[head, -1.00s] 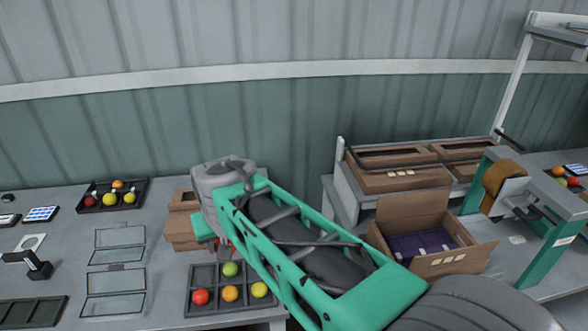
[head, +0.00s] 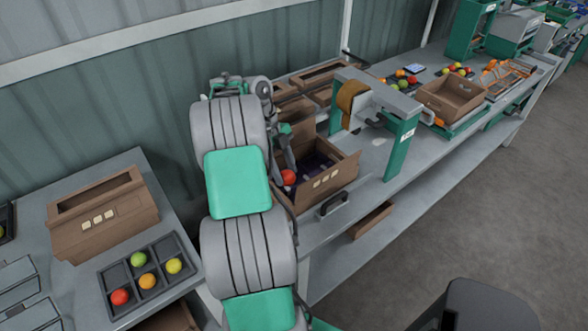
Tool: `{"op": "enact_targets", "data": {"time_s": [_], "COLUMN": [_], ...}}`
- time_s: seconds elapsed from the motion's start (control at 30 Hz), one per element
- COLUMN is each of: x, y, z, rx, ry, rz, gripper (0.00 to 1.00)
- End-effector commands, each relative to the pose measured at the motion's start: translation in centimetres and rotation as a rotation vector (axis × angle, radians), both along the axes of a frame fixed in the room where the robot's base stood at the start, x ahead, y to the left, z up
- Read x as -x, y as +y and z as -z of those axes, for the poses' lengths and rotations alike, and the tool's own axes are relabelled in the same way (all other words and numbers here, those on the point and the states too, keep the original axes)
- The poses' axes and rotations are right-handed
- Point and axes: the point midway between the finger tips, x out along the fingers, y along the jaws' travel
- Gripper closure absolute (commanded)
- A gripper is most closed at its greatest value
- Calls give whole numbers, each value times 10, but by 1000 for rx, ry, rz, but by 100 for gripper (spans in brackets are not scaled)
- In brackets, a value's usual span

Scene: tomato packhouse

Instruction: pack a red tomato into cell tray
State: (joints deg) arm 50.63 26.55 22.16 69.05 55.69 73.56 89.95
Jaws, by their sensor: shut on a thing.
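A red tomato (head: 289,177) is in my gripper (head: 288,167), which is shut on it at the left side of the open cardboard box. The purple cell tray (head: 318,164) lies inside that box, mostly hidden by the box wall and my arm. I cannot tell whether the tomato touches the tray. Another red tomato (head: 120,297) sits in the dark divided tray (head: 118,280) on the left table, with a green, an orange and a yellow one.
The open box (head: 335,178) has raised flaps around the tray. A tape machine (head: 385,105) stands just right of it. An open box (head: 455,95) and loose tomatoes are farther right.

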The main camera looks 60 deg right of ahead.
Motion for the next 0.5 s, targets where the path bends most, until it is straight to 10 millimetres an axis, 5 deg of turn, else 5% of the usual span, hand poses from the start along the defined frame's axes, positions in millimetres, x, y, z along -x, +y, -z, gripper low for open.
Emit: {"op": "enact_targets", "data": {"time_s": [0.13, 0.5], "x": [26, 28], "y": [-10, -11], "z": [8, 37], "rx": [1, 1], "ry": [-1, 0], "rz": [220, 250], "gripper": [74, 74]}}
